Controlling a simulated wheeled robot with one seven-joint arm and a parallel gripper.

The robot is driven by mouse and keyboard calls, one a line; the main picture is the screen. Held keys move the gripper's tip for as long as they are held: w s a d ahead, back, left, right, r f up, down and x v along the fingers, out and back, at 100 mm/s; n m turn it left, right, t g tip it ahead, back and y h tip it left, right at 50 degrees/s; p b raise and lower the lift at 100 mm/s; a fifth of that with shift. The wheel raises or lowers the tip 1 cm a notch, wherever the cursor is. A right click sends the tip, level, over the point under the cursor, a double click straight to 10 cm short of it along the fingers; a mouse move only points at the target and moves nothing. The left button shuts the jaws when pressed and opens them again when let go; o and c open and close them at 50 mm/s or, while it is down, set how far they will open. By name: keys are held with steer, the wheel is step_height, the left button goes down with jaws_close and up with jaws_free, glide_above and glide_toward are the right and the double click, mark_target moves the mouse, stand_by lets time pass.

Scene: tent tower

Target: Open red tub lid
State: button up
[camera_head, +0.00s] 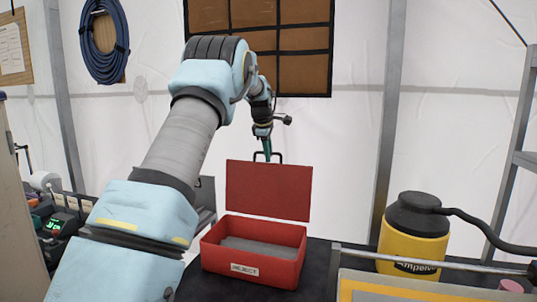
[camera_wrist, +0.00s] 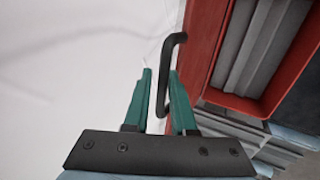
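The red tub (camera_head: 282,277) stands on a dark surface, with a "REJECT" label on its front. Its red lid (camera_head: 268,190) stands up about vertical at the tub's back edge, so the tub is open. The lid's black handle (camera_head: 281,157) is at its top edge. My gripper (camera_head: 267,152) is at this handle. In the wrist view, the handle (camera_wrist: 163,85) lies between the green fingers (camera_wrist: 159,72). A narrow light gap shows between the handle and the left finger. The right finger is close to or touching the handle.
A grey ribbed bottom (camera_wrist: 263,45) shows inside the tub. A yellow-and-black container (camera_head: 412,240) with a black hose stands to the right, behind a metal rail (camera_head: 430,262). Dark equipment (camera_head: 58,225) sits at the left. White tent wall is behind the lid.

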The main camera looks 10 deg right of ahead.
steer(key=shift+s+a+f, duration=0.1)
steer(key=shift+f, duration=0.4)
steer(key=b+v, duration=0.3)
steer(key=v, duration=0.8)
steer(key=shift+r, duration=0.4)
steer(key=s+a+f+m+g+y+b, duration=0.1)
steer(key=s+a+f+m+b, duration=0.1)
steer(key=s+a+f+m, duration=0.8)
steer(key=s+a+f, duration=0.3)
steer(key=s+f, duration=0.2)
steer(key=s+a+f+m+g, duration=0.1)
steer(key=s+a+f, duration=0.4)
steer(key=s, duration=0.6)
steer(key=s+a+f+m+y, duration=0.1)
steer(key=s+a+f+m, duration=0.1)
steer(key=s+a+f, duration=0.3)
steer(key=s+f, duration=0.2)
steer(key=s, duration=0.2)
steer(key=shift+a+f+m+g, duration=0.2)
steer(key=shift+f+m+g, duration=0.1)
steer(key=shift+g, duration=0.1)
